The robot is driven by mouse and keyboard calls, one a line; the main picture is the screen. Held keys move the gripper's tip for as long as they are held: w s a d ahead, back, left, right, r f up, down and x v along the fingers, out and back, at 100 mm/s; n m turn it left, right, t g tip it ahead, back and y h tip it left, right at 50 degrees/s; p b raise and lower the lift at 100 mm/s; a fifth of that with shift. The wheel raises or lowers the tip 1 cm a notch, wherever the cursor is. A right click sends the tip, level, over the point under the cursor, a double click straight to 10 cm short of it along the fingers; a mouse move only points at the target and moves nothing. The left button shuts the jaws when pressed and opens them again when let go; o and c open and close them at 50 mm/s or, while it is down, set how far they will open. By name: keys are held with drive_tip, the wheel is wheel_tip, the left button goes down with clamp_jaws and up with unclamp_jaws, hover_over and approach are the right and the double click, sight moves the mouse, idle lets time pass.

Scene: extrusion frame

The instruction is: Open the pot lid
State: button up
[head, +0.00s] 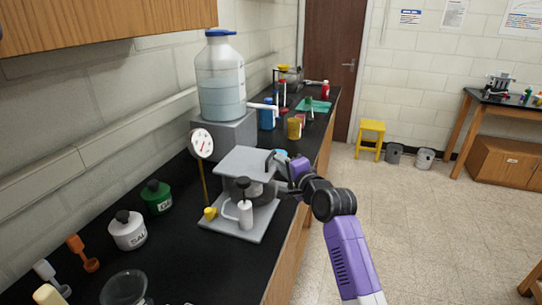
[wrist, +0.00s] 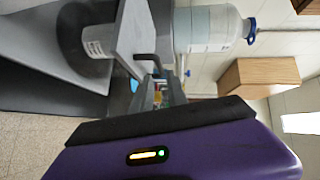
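The pot is a dark round vessel (head: 264,214) on a grey base plate on the black counter. Its lid is a flat grey square plate (head: 240,162), lying level over the pot. A black bar handle (head: 269,160) stands at the lid's right side; it also shows in the wrist view (wrist: 146,57). My gripper (head: 284,166) is at the right edge of the lid, close to the handle. In the wrist view its grey fingers (wrist: 153,92) reach toward the handle. Whether they touch it or close on it is unclear.
A large blue-capped bottle (head: 220,80) stands on a grey block behind the pot. A round dial gauge (head: 201,143) on a brass stem is left of the lid. Green (head: 157,196) and white (head: 129,231) jars stand further left. Floor to the right is open.

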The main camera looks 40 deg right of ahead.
sight(271, 154)
drive_tip(key=shift+p+x, duration=0.6)
drive_tip(key=shift+x, duration=3.3)
drive_tip(key=shift+c, duration=0.5)
clamp_jaws()
drive_tip(key=shift+f, duration=0.1)
